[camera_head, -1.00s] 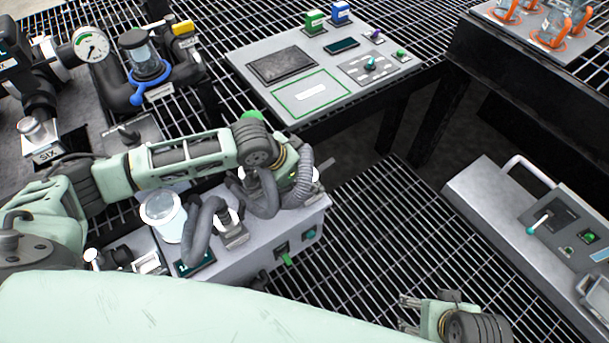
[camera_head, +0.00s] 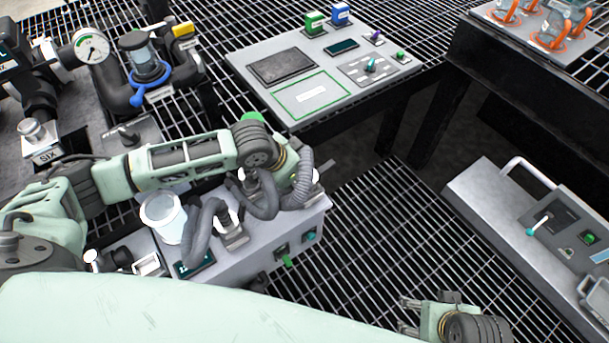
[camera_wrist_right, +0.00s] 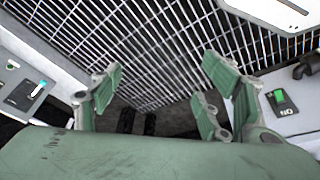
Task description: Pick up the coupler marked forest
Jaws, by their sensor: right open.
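I cannot make out a coupler marked forest; no label with that word is legible. Dark ribbed hoses (camera_head: 205,228) with grey end fittings (camera_head: 232,236) stand on a grey box (camera_head: 258,250) below my left arm. My left gripper (camera_head: 304,182) is at the end of that arm, by the right end of the box, mostly hidden by a hose, so its jaws cannot be judged. My right gripper (camera_head: 404,314) is at the lower edge of the head view, open and empty. In the right wrist view my right gripper (camera_wrist_right: 158,98) has its fingers spread over the grating.
A grey panel table (camera_head: 322,118) carries a green block (camera_head: 314,21) and a blue block (camera_head: 340,13). Pipes with a gauge (camera_head: 91,45) are at left; a grey console (camera_head: 490,200) is at right. Open floor grating (camera_head: 370,235) lies between.

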